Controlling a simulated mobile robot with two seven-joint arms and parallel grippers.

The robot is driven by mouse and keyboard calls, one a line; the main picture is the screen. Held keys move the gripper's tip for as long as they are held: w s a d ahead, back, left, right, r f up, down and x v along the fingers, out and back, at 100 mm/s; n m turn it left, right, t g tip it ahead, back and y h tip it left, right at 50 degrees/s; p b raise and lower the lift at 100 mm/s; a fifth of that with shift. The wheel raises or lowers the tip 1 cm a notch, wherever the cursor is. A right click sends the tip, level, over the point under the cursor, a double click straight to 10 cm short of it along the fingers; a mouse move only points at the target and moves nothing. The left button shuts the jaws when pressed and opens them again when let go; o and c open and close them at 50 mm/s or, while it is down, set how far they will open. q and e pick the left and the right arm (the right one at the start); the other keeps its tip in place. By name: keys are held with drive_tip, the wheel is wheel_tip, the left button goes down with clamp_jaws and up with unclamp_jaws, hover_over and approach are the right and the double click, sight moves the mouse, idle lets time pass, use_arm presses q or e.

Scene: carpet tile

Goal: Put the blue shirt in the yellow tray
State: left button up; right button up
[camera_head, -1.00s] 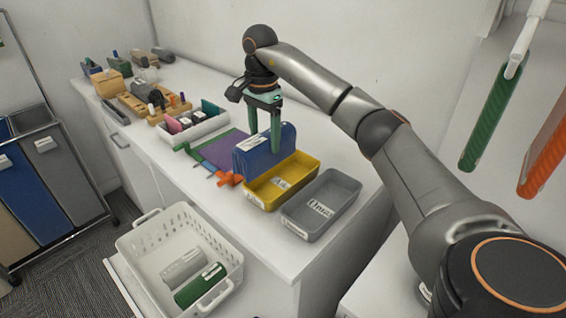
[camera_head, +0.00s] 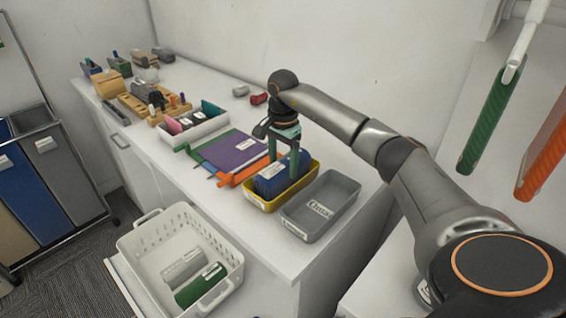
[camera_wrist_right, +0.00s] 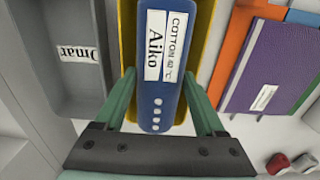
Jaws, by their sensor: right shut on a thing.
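The blue shirt (camera_head: 272,182) is a folded blue bundle with a white label and a row of white buttons. It stands inside the yellow tray (camera_head: 309,176), on the counter. My right gripper (camera_head: 286,166) comes down from above and is shut on the blue shirt. In the right wrist view the shirt (camera_wrist_right: 157,105) lies between the two green fingers, its label reading "COTTON" and "Aiko", with the yellow tray (camera_wrist_right: 204,40) around it. Whether the shirt touches the tray floor is hidden. My left gripper is not in view.
A grey tray (camera_head: 343,186) with a name label stands right of the yellow tray. A white basket (camera_head: 149,242) with grey and green rolls is in front. Hanging green and orange pieces are at right.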

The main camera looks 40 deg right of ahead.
sight(283, 163)
drive_tip(key=o, duration=1.5)
wheel_tip(283, 163, up, 12)
